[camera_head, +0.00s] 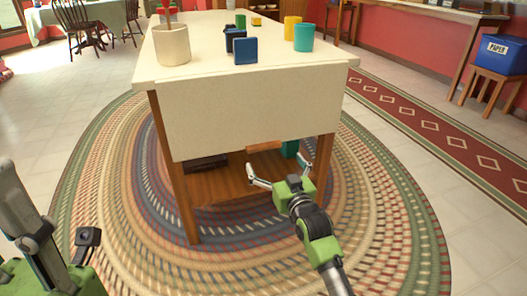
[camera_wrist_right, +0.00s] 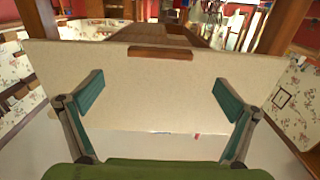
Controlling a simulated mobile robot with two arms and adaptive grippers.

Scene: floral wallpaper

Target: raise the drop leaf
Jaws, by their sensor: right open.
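The drop leaf (camera_head: 240,112) is a cream panel hanging straight down from the near end of the cream-topped table (camera_head: 205,42). My right gripper (camera_head: 278,166) is open and empty, low by the leaf's bottom edge, right of its middle.
On the tabletop stand a cream pot (camera_head: 171,45), a blue block (camera_head: 245,51), a teal cup (camera_head: 304,38) and a yellow cup (camera_head: 291,24). A wooden shelf (camera_head: 225,186) lies under the table. The braided rug (camera_head: 385,190) around it is clear.

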